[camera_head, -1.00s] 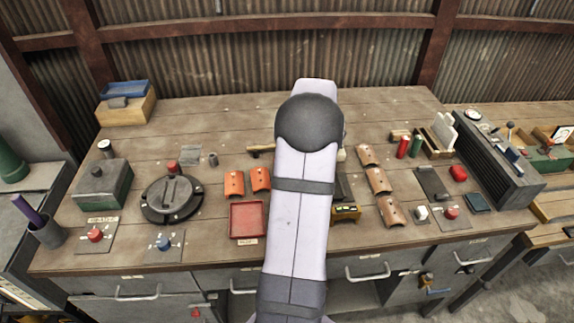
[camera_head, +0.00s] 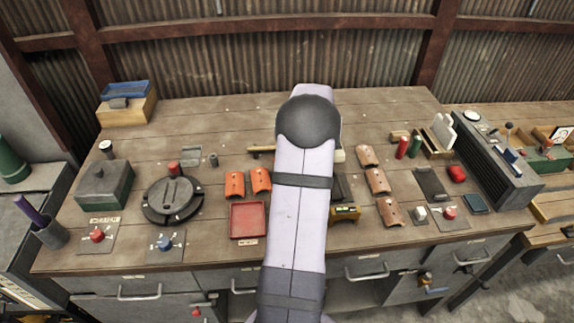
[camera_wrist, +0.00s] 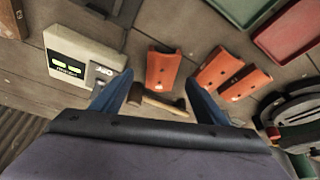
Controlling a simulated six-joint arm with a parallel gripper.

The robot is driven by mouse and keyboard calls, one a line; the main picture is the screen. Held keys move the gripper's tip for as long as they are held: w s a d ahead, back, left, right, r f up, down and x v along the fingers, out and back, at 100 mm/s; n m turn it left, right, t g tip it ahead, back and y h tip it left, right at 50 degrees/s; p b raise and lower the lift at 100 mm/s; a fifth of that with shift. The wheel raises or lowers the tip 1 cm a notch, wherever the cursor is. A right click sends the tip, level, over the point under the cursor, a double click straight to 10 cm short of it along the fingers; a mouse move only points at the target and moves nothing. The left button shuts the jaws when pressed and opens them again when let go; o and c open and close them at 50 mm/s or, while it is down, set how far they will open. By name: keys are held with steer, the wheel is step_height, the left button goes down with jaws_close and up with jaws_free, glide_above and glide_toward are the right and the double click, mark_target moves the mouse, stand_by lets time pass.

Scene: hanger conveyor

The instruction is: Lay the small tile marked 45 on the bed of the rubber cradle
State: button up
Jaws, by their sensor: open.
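My gripper (camera_wrist: 158,78) is open in the wrist view, its two blue-grey fingers apart with nothing held between them. Beyond the fingers lies a curved orange tile (camera_wrist: 162,70). Two more orange tiles (camera_wrist: 228,76) lie to its right. In the head view two orange tiles (camera_head: 247,182) lie left of my arm, and three browner curved tiles (camera_head: 377,183) lie right of it. No marking 45 is readable on any tile. I cannot tell which thing is the rubber cradle. My arm hides the gripper in the head view.
A hammer (camera_wrist: 158,100) lies below the nearest tile in the wrist view. A scale-like box (camera_wrist: 85,62) with a lit display stands left. A red tray (camera_head: 248,219) and a round black device (camera_head: 172,199) stand at left. The bench's back middle is clear.

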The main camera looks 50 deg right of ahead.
steer(key=shift+w+f+p, duration=0.3)
steer(key=shift+f+p, duration=0.2)
steer(key=shift+p, duration=0.05)
steer(key=shift+p+x, duration=0.85)
steer(key=shift+x, duration=1.2)
steer(key=shift+r, duration=0.1)
steer(key=c, duration=1.3)
